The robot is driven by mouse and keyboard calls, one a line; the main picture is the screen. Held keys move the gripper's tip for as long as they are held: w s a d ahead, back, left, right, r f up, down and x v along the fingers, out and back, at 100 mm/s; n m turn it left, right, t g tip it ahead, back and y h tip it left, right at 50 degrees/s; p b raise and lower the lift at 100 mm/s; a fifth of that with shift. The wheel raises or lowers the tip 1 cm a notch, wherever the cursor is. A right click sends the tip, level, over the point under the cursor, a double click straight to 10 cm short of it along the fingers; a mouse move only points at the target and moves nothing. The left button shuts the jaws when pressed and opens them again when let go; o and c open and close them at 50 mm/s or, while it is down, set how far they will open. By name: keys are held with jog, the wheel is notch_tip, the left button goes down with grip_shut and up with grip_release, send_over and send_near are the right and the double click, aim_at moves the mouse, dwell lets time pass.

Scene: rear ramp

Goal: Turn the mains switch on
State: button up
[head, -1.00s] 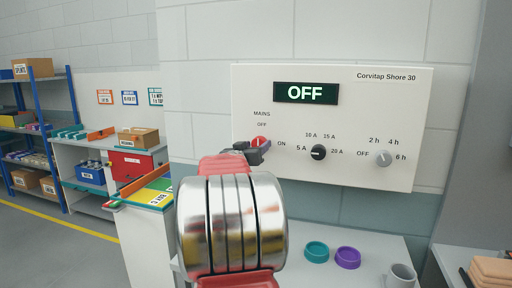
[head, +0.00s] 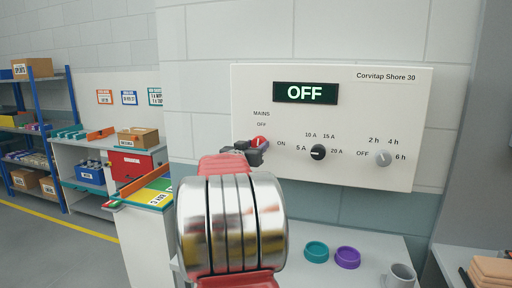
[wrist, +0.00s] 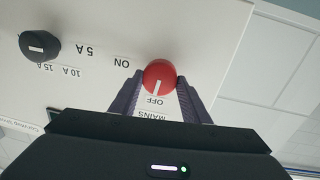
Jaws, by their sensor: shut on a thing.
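The mains switch is a round red knob (head: 260,140) with a white pointer line, at the left of the white panel (head: 345,90). In the wrist view the red knob (wrist: 159,74) sits between the tips of my gripper (wrist: 160,88), one purple finger on each side. My gripper (head: 256,147) is shut on the knob; its body hides the knob's lower left in the head view. The white line points to the OFF label (wrist: 156,101). The ON label (wrist: 122,62) lies to one side. The panel display (head: 306,93) reads OFF.
A black current knob (head: 318,152) and a grey timer knob (head: 383,158) are to the right on the panel. Below, a teal ring (head: 316,252), a purple ring (head: 347,257) and a grey mug (head: 400,276) stand on the bench. Shelving (head: 40,130) is at the far left.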

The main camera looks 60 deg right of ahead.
jog(key=m, duration=0.3)
jog(key=shift+f+m, duration=0.1)
jog(key=shift+m, duration=0.2)
jog(key=m, duration=0.4)
jog(key=shift+s+y, duration=0.1)
jog(key=shift+y, duration=0.3)
jog(key=m, duration=0.4)
jog(key=shift+s+m+t, duration=0.1)
jog(key=shift+m+t, duration=0.2)
jog(key=shift+t, duration=0.1)
jog(key=shift+f+m, duration=0.15)
jog(key=shift+m, duration=1.65)
jog(key=o, duration=1)
jog(key=shift+s, duration=0.1)
jog(key=shift+o, duration=0.2)
jog(key=shift+a, duration=0.1)
